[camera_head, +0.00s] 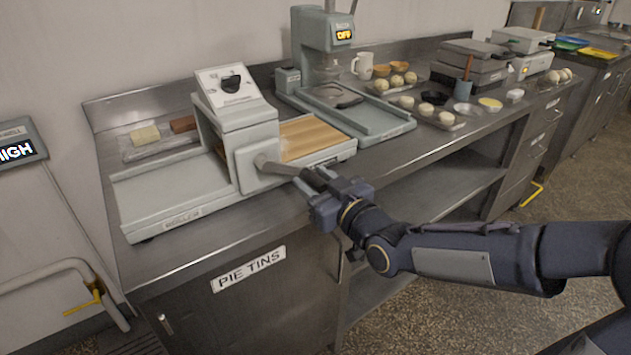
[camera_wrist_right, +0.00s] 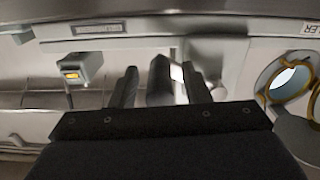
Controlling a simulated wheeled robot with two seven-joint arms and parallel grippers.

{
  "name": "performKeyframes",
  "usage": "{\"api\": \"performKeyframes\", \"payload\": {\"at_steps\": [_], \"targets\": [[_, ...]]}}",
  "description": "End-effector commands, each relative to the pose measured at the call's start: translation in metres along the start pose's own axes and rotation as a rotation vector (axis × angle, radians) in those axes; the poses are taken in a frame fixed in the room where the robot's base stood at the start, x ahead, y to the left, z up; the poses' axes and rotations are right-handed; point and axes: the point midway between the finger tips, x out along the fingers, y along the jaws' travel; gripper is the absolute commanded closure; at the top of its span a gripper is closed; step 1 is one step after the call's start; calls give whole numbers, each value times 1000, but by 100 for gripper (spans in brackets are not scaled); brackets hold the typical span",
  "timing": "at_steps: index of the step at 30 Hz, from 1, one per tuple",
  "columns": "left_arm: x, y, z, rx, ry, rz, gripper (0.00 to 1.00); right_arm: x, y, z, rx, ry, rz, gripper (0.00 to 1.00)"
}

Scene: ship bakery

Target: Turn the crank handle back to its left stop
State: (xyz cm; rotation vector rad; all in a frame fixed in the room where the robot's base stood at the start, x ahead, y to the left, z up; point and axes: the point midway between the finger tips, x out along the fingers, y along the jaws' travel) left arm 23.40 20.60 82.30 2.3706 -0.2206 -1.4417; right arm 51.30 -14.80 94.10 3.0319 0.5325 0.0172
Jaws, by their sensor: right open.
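The dough roller (camera_head: 232,118) stands on the steel counter, with a grey housing across its long bed. The crank handle comes from the hub on its front plate: a pale metal arm (camera_head: 280,168) points right and ends in a dark grip (camera_head: 313,178). My right gripper (camera_head: 318,190) is at this grip. In the right wrist view the dark grip (camera_wrist_right: 160,82) stands between the two fingers, with a gap visible on each side; the fingers are open. Contact on the far side is hidden. My left gripper is not in view.
The roller's bed holds a tan sheet (camera_head: 310,135) on the right; its left bed (camera_head: 155,190) is empty. A press (camera_head: 322,45) stands behind. Trays with buns (camera_head: 432,117) lie to the right. A cabinet labelled PIE TINS (camera_head: 245,290) is below.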

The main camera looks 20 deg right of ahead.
Motion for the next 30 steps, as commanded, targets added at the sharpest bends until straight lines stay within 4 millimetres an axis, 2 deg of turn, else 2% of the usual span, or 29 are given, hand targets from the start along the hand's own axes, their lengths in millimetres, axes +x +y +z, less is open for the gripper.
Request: {"api": "performKeyframes", "payload": {"at_steps": [2,9,12,23,30], "targets": [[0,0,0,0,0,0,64,0,0,0,0,0,0,58],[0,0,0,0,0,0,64,0,0,0,-1,0,0,90],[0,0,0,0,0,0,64,0,0,0,-1,0,0,100],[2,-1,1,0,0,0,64,0,1,-1,-21,1,0,100],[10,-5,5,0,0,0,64,0,6,-9,-129,4,1,100]]}}
